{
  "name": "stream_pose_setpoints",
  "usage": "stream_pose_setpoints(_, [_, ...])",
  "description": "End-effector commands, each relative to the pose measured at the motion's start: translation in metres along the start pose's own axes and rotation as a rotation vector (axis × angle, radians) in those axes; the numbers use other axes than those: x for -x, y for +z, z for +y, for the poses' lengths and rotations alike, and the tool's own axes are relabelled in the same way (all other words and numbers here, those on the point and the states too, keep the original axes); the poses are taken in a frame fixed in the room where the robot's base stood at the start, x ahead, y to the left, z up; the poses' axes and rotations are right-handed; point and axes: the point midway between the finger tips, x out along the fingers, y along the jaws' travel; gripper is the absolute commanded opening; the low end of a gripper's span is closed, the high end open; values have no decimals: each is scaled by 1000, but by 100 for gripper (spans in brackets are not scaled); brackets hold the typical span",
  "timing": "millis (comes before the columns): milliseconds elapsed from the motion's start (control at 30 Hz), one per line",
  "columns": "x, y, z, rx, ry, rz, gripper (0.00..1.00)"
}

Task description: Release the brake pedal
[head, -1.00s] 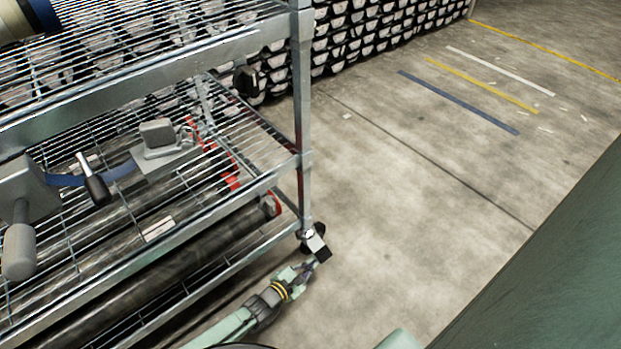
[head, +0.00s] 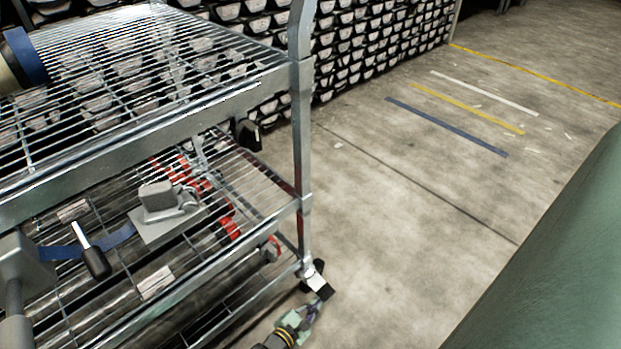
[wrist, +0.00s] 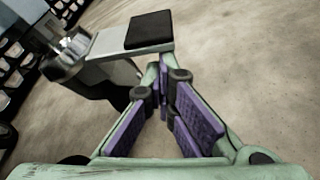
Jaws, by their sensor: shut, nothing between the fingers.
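The brake pedal (head: 320,286) is a pale metal lever with a black pad at its end. It sticks out from a caster (head: 308,271) at the foot of the wire rack's corner post. In the wrist view the pedal's black pad (wrist: 150,30) is at the top centre, with the caster's metal parts (wrist: 68,56) to its left. My gripper (head: 312,306) is just below the pedal in the head view. In the wrist view its purple-padded fingers (wrist: 165,72) are shut and empty, with tips close to the pedal's near edge. I cannot tell whether they touch it.
The wire rack (head: 298,130) fills the left side and holds tools and dark tubes on its shelves. Stacked core liners (head: 370,40) stand behind it. The concrete floor (head: 400,220) to the right is open, with coloured lines farther back. A green surface (head: 560,260) fills the right edge.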

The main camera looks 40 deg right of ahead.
Motion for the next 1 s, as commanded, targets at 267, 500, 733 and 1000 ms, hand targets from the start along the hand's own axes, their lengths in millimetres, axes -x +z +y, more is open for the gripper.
stream_pose_setpoints(267, [4, 11, -1, 0, 0, -2, 0])
stream_pose_setpoints(500, [5, 15, -1, 0, -1, -1, 0])
stream_pose_setpoints(733, [6, 16, 0, 0, -1, 0, 0])
stream_pose_setpoints(1000, [6, 16, 0, 0, 0, 0, 0])
